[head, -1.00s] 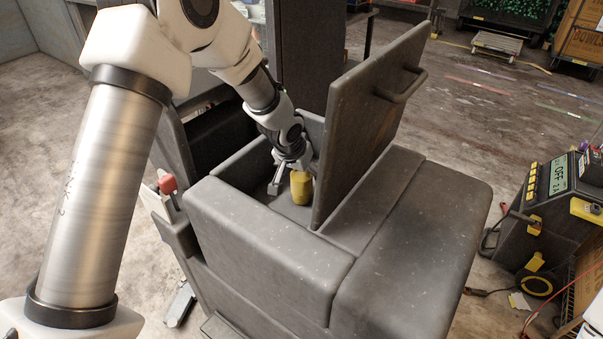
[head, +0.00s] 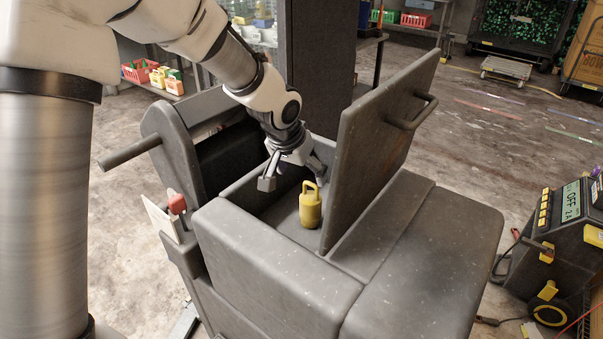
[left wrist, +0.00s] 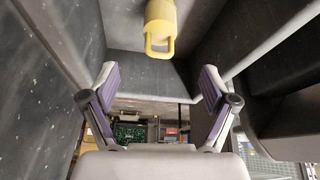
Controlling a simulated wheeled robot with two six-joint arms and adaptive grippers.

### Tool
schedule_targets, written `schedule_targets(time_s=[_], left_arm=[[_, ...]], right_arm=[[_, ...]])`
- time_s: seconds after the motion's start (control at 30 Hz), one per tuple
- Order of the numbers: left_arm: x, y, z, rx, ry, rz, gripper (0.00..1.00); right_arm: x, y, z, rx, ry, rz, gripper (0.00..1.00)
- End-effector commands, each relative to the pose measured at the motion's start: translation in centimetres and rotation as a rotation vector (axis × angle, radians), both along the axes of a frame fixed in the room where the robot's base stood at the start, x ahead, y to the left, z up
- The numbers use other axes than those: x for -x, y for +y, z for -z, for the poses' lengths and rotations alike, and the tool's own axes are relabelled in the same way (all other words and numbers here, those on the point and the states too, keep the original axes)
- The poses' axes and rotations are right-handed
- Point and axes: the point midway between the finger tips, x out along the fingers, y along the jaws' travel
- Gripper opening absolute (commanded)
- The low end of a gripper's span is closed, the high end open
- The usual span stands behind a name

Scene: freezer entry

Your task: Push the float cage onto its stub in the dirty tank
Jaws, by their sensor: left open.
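The yellow float cage (head: 311,207) stands upright inside the dirty tank (head: 281,204), near the raised lid, with its loop handle on top. In the left wrist view the float cage (left wrist: 160,26) shows at the top, its handle toward the gripper. My left gripper (head: 292,172) is above the tank opening, fingers spread and empty, behind and above the cage and apart from it. In the left wrist view the left gripper (left wrist: 163,95) has its two pads wide apart. The stub is hidden, and I cannot tell whether the cage sits on it. My right gripper is not in view.
The tank's lid (head: 378,140) with its bar handle stands open on the right of the opening. A red-tipped lever (head: 176,204) is at the left. A control box (head: 560,225) reading OFF stands at the right. Open floor lies behind.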

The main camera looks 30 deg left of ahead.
Motion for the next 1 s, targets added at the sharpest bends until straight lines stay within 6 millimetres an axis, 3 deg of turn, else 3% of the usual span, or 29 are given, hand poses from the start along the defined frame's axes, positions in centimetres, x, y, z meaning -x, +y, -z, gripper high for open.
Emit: schedule_targets(time_s=[0.03,0.23,0.3,0.4,0.57,0.8,1.0], left_arm=[[0.0,0.0,0.0,0.000,0.000,-0.001,0.72],[-0.2,0.3,-0.5,0.064,0.024,-0.162,0.01],[-1.9,0.6,-2.9,0.123,0.020,-0.305,0.00],[-4.1,0.8,-5.7,0.186,0.067,-0.476,0.00],[-6.3,0.7,-7.1,0.230,0.151,-0.639,0.00],[-7.3,0.4,-6.3,0.217,0.281,-0.737,0.00],[-5.3,0.2,-3.4,0.174,0.372,-0.742,0.00]], right_arm=[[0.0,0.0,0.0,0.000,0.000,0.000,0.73],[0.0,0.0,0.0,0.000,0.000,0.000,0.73],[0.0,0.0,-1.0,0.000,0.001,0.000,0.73],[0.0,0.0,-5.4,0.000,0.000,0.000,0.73],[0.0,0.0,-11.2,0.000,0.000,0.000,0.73],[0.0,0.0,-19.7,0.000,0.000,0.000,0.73],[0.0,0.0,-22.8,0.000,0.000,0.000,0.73]])
